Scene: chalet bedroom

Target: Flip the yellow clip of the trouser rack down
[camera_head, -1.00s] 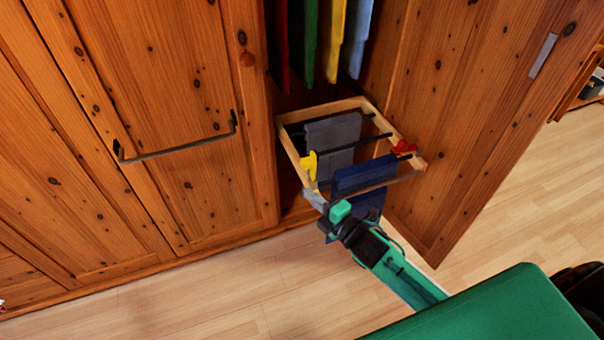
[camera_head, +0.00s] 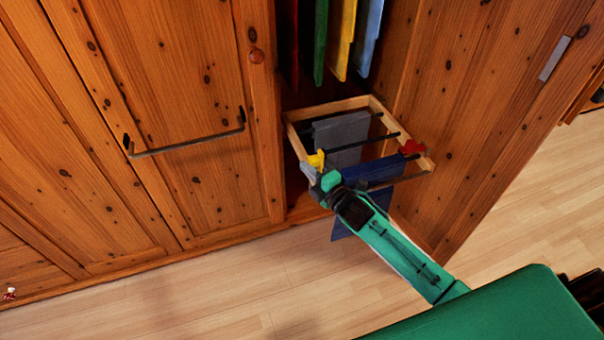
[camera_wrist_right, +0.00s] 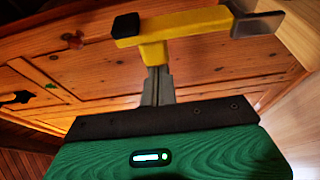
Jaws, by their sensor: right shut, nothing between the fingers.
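The trouser rack (camera_head: 287,131), a pale wooden frame with dark bars, is pulled out of the open wardrobe. The yellow clip (camera_head: 317,159) sits on its left side near the front and fills the top of the right wrist view (camera_wrist_right: 168,52). A red clip (camera_head: 412,147) is on the opposite side. My right gripper (camera_head: 310,172) is shut and empty just below the yellow clip. In the wrist view its grey fingertips (camera_wrist_right: 156,72) are right at the clip's lower part; I cannot tell whether they touch. My left gripper is not in view.
Grey trousers (camera_head: 343,132) and blue trousers (camera_head: 370,172) hang on the rack. Red, green, yellow and light-blue clothes (camera_head: 320,40) hang above it. An open door (camera_head: 478,110) stands to the right, a closed door with a bar handle (camera_head: 187,145) to the left. The floor in front is clear.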

